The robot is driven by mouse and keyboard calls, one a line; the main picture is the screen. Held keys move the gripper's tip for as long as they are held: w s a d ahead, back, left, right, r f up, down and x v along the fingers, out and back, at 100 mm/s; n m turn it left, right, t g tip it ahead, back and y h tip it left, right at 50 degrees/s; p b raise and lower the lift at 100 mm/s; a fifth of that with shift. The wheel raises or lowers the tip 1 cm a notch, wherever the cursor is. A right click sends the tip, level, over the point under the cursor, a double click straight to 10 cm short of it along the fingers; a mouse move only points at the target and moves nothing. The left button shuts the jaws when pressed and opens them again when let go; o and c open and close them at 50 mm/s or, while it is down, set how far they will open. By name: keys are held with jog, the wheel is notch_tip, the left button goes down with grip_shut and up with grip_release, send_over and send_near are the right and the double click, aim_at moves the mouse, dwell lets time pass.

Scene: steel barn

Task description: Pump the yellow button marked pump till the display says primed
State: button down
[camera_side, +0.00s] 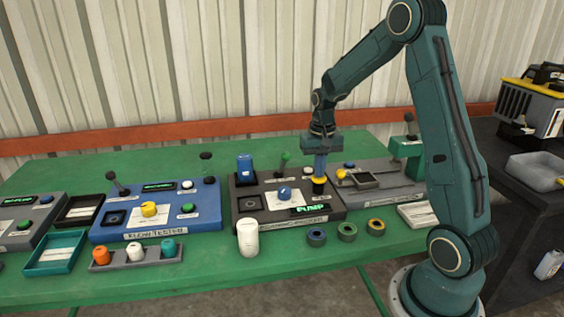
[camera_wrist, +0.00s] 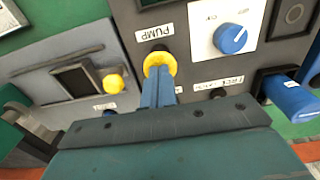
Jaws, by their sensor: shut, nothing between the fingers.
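The yellow pump button (camera_side: 318,180) sits near the right edge of a dark grey control box (camera_side: 245,205). In the wrist view the button (camera_wrist: 150,62) lies beside a white label reading PUMP (camera_wrist: 155,32). My gripper (camera_side: 320,174) points straight down over the button with its blue fingers shut and empty. In the wrist view the fingertips (camera_wrist: 160,74) overlap the button's near side; they seem to touch it, but how far it is pressed I cannot tell. The box's display (camera_side: 309,209) shows green letters that look like PUMP.
A grey box with a smaller yellow button (camera_wrist: 113,83) adjoins. A blue box (camera_side: 180,222) stands left.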

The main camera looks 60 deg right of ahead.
dwell(0.4)
notch_tip(320, 180, up, 7)
jog(key=shift+r, duration=0.2)
dwell(1.0)
dwell(0.6)
jog(key=s+a+r+n+t, duration=0.1)
jog(key=s+a+r+n, duration=0.1)
jog(key=s+a+r, duration=0.3)
jog(key=s+a+r+n+t, duration=0.15)
jog(key=a+r, duration=0.25)
jog(key=a, duration=0.4)
jog(key=s+a+n+t, duration=0.3)
jog(key=s+a+n, duration=0.2)
jog(key=s+a, duration=0.4)
jog(key=shift+s, duration=1.65)
jog(key=shift+w+r+n, duration=0.15)
jog(key=shift+n, duration=0.1)
